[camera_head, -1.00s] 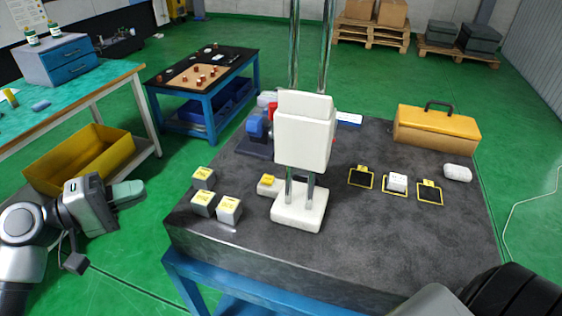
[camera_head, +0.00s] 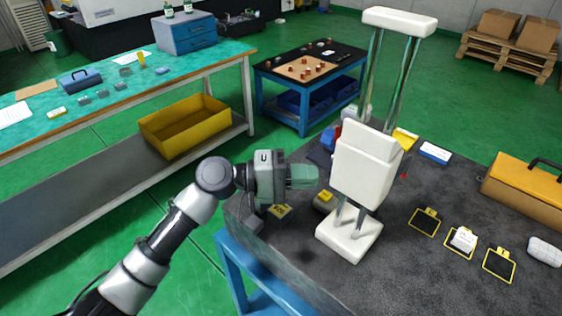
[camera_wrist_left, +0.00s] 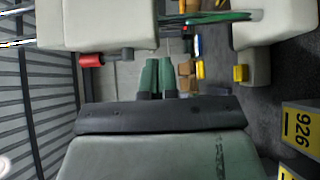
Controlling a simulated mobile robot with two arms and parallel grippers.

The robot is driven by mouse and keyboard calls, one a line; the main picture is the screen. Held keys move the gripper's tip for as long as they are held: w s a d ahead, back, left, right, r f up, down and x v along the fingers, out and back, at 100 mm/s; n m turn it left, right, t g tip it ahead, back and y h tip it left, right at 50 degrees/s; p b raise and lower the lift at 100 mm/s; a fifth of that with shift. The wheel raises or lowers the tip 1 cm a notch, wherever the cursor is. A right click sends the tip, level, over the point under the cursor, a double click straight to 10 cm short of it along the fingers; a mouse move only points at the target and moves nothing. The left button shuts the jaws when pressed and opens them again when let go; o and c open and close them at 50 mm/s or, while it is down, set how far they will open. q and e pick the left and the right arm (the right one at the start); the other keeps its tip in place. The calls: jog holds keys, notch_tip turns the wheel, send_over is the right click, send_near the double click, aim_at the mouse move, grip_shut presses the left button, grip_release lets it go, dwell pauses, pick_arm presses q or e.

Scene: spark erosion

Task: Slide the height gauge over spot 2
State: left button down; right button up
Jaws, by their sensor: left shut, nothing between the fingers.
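The height gauge, with its white carriage (camera_head: 365,165), white top bar and two shiny columns, stands upright on the dark granite plate (camera_head: 300,255). Its white base (camera_head: 349,235) is left of three yellow-framed spots: a left one (camera_head: 424,222), a middle one (camera_head: 458,252) and a right one (camera_head: 499,265). A white block (camera_head: 463,239) sits on the middle spot; I cannot read the spot numbers. My left gripper (camera_head: 316,176) is shut and empty, just left of the carriage; contact is unclear. Its green fingers (camera_wrist_left: 157,77) are together in the wrist view, between pale gauge parts.
A yellow-labelled block (camera_head: 281,211) is partly hidden by my left gripper. Another yellow-topped piece (camera_head: 324,198) lies beside the gauge base. A yellow toolbox (camera_head: 525,190) and a white item (camera_head: 545,250) stand at the right. A labelled block (camera_wrist_left: 300,125) shows close by in the wrist view.

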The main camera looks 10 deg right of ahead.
pick_arm(q)
jog(key=s+d+p, duration=0.5)
jog(key=s+d, duration=0.7)
jog(key=s, duration=0.2)
jog(key=shift+s+d, duration=0.2)
jog(key=shift+s, duration=0.05)
pick_arm(e)
jog(key=r, duration=0.5)
jog(key=shift+s+a+r, duration=0.15)
jog(key=shift+a+r, duration=0.15)
jog(key=shift+r, duration=0.1)
pick_arm(q)
jog(key=shift+w+r, duration=0.1)
pick_arm(e)
jog(key=shift+a, duration=0.15)
